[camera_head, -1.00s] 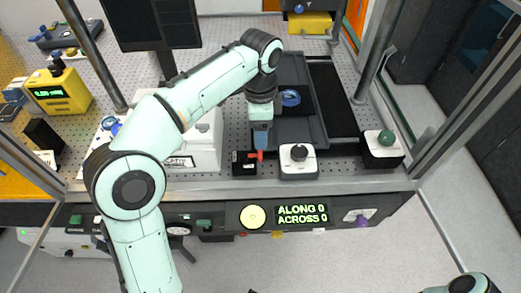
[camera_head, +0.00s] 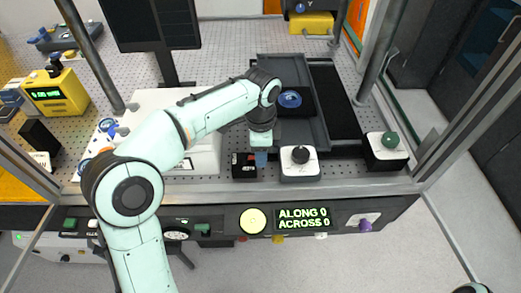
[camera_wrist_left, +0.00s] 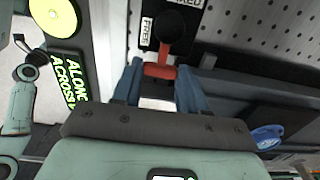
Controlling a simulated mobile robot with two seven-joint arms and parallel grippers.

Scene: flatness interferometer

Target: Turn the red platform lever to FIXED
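The red platform lever (camera_wrist_left: 160,72) shows in the left wrist view, its red end below a black pivot knob. Beside the pivot is a label reading FREE (camera_wrist_left: 147,32); another label, cut off by the top edge, ends in "XED". My left gripper (camera_wrist_left: 161,84) has its two blue fingers apart, one on each side of the red end. Whether either finger touches it I cannot tell. In the head view my left gripper (camera_head: 261,160) points down at the right side of the small black lever box (camera_head: 243,166) and hides most of the lever. My right gripper is not in view.
A green-knobbed box (camera_head: 385,151) stands further right. Behind is a dark tray with a blue round part (camera_head: 290,99). The front panel display (camera_head: 303,218) reads ALONG 0, ACROSS 0.

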